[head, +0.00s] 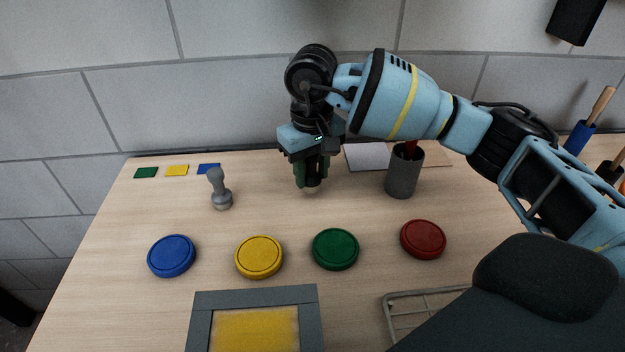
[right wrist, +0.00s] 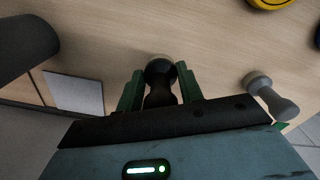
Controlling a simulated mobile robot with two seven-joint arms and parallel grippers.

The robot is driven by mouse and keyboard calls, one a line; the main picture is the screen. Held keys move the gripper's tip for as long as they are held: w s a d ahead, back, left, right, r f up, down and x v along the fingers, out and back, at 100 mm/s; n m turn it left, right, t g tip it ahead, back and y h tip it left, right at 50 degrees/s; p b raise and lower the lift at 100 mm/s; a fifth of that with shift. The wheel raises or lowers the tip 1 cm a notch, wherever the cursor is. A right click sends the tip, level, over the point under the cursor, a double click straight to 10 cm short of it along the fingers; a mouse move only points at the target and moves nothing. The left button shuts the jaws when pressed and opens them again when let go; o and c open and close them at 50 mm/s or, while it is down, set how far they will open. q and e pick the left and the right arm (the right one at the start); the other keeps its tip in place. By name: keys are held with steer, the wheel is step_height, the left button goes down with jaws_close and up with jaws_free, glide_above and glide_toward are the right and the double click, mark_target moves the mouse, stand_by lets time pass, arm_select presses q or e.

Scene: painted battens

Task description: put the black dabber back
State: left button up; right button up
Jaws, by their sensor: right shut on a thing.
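My right gripper (head: 313,178) reaches down over the back middle of the table. It is shut on the black dabber (right wrist: 160,92), which stands between the green fingers in the right wrist view; its paler round end points away from the palm. In the head view the fingers mostly hide the dabber. Its lower end is at or just above the wood; I cannot tell if it touches. A grey dabber (head: 220,190) stands upright to the left, and it also shows at the right of the right wrist view (right wrist: 270,95). My left gripper is not in view.
Blue (head: 172,256), yellow (head: 259,257), green (head: 335,249) and red (head: 423,239) round pads lie in a row in front. A dark cup (head: 404,179) stands right of the gripper, near a white sheet (head: 367,157). Colour swatches (head: 177,170) lie back left. A grey frame (head: 255,296) is at the front.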

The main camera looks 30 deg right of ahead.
mark_target(312, 175)
steer(key=shift+f, duration=1.4)
steer(key=shift+f, duration=0.1)
steer(key=shift+f, duration=0.15)
steer(key=o, duration=1)
step_height(312, 175, up, 12)
steer(key=shift+r, duration=0.25)
